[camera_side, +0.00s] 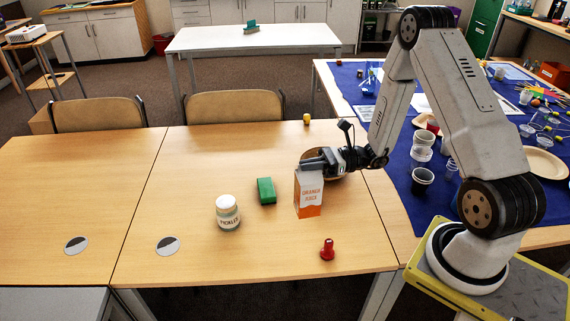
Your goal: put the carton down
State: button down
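The carton (308,199) is a white and orange box with "ORANGE JUICE" lettering. It is upright over the right part of the wooden table (180,262). My gripper (314,166) is at the carton's top, with its fingers around the upper end; it looks shut on the carton. I cannot tell whether the carton's base touches the table or hangs slightly above it. The far finger and the carton's back are hidden.
A pickles jar (228,213) and a green block (266,190) stand left of the carton. A red object (327,249) stands in front. A round brown item (318,157) lies partly hidden behind my gripper. A small yellow object (306,118) is farther back. The table's left side is clear.

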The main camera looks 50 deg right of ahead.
jog(key=s+d+f+n+g+y, duration=0.2)
jog(key=s+d+n+g, duration=0.15)
jog(key=s+d, duration=0.45)
notch_tip(320, 180, down, 8)
jog(key=w+d, duration=0.1)
jog(key=shift+w+g, duration=0.15)
jog(key=shift+g, duration=0.2)
dwell(0.7)
jog(key=c, duration=1.3)
grip_release()
jog(key=shift+f, duration=0.15)
jog(key=o, duration=0.5)
jog(key=shift+r+m, duration=0.2)
jog(key=shift+m, duration=0.05)
jog(key=shift+v, duration=3.75)
jog(key=shift+f, duration=0.15)
